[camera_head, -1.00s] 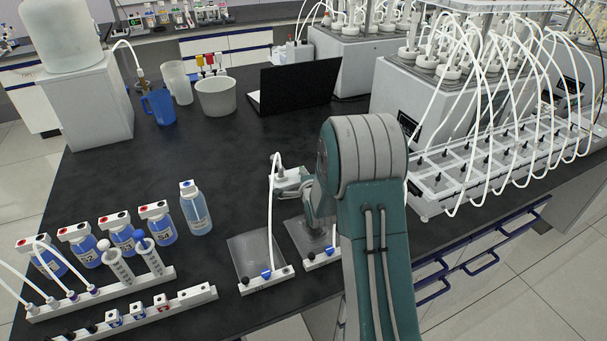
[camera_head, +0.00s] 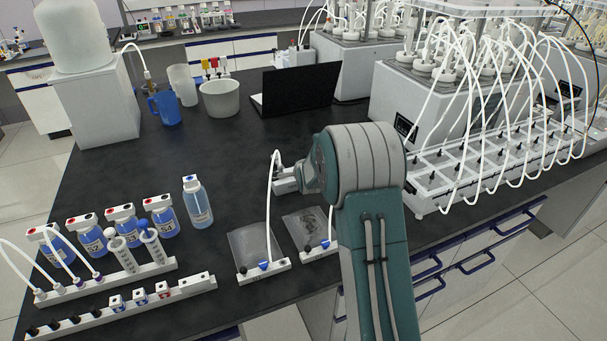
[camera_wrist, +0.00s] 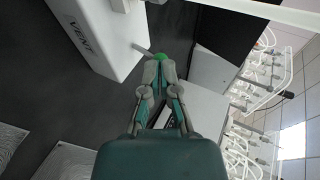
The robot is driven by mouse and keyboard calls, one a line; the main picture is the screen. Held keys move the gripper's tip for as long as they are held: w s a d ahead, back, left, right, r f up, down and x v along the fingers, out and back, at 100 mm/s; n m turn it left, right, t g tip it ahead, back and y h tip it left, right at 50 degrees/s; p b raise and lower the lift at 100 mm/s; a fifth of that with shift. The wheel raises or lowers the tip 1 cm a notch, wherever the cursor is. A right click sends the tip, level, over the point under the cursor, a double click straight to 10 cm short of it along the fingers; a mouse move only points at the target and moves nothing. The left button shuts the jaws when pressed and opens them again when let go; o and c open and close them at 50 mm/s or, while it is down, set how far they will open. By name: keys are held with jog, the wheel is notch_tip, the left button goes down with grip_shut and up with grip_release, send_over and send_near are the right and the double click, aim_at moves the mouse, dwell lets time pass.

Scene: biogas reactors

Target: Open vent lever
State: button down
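The vent box is white with the word VENT on its side, and fills the upper left of the wrist view (camera_wrist: 98,38). In the head view the box (camera_head: 285,184) shows partly behind my arm, with a white tube at it. The vent lever is a thin grey rod (camera_wrist: 143,50) sticking out of the box, with a bright green tip (camera_wrist: 160,56). My gripper (camera_wrist: 161,63) has its fingertips close together at the green tip and appears shut on it. In the head view my arm hides the fingers and the lever.
Two flat bags (camera_head: 252,243) (camera_head: 308,228) lie on the dark bench in front of the box. Blue-liquid bottles (camera_head: 197,203) and white racks (camera_head: 160,294) stand left. A laptop (camera_head: 296,88) is behind. Reactors with many tubes (camera_head: 440,95) stand right. Bench left of the box is clear.

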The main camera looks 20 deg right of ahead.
jog(key=shift+w+r+g, duration=0.2)
jog(key=shift+w+g, duration=0.1)
jog(key=shift+g, duration=0.2)
jog(key=shift+w+r, duration=0.15)
jog(key=shift+w, duration=0.3)
jog(key=shift+w+a+g+y, duration=0.3)
jog(key=shift+w+g, duration=0.1)
jog(key=shift+r, duration=0.8)
